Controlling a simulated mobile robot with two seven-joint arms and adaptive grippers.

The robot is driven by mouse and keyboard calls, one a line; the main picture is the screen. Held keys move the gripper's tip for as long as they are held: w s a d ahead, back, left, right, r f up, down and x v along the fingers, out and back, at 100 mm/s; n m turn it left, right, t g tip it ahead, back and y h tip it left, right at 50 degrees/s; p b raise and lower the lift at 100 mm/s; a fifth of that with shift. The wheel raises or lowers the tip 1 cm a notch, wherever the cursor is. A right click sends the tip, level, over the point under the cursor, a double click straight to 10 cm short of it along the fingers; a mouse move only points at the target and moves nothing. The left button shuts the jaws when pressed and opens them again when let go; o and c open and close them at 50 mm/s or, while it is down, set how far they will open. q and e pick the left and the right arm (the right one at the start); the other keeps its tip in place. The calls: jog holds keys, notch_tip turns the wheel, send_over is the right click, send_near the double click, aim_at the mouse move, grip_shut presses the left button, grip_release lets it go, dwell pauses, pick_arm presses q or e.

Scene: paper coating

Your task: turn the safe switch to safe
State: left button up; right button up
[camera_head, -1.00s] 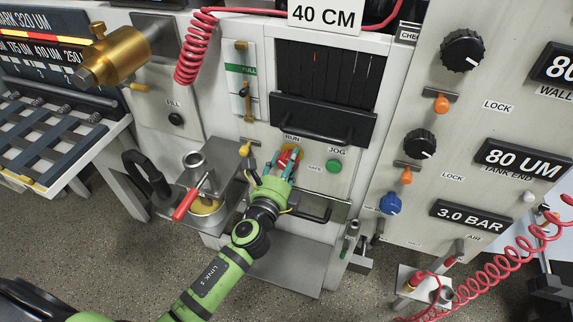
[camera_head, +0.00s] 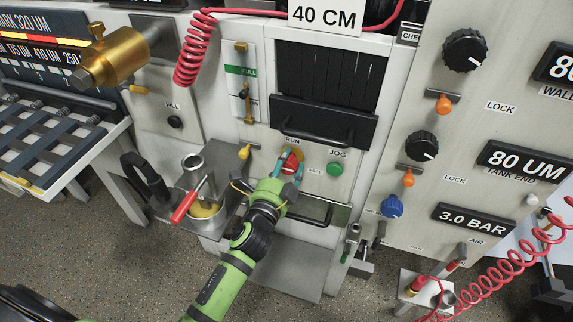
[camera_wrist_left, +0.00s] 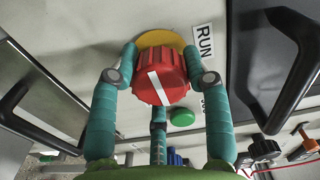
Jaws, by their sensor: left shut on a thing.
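The safe switch is a red ribbed knob (camera_head: 290,163) with a white pointer bar, on a yellow round plate, beneath the RUN label. It shows large in the left wrist view (camera_wrist_left: 160,80), with the yellow plate (camera_wrist_left: 162,39) behind it and the RUN label (camera_wrist_left: 205,42) beside it. The bar runs diagonally in that view. My left gripper (camera_head: 289,170) is at the knob, and its teal fingers (camera_wrist_left: 159,77) close around the knob's sides. The SAFE label (camera_head: 315,170) is to the right of the knob. My right gripper is not in view.
A green JOG button (camera_head: 334,169) is just right of the knob. A black handle (camera_head: 322,128) is above and another handle (camera_head: 315,215) is below.

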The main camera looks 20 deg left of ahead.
pick_arm(q)
jog(key=shift+d+f, duration=0.2)
jog(key=shift+d, duration=0.05)
jog(key=o, duration=1.2)
jog(key=shift+c, duration=0.2)
jog(key=shift+r, duration=0.15)
jog(key=shift+s+a, duration=0.1)
jog(key=shift+s, duration=0.15)
jog(key=s, duration=1.1)
jog(key=shift+s, duration=0.3)
jog(key=shift+a, duration=0.1)
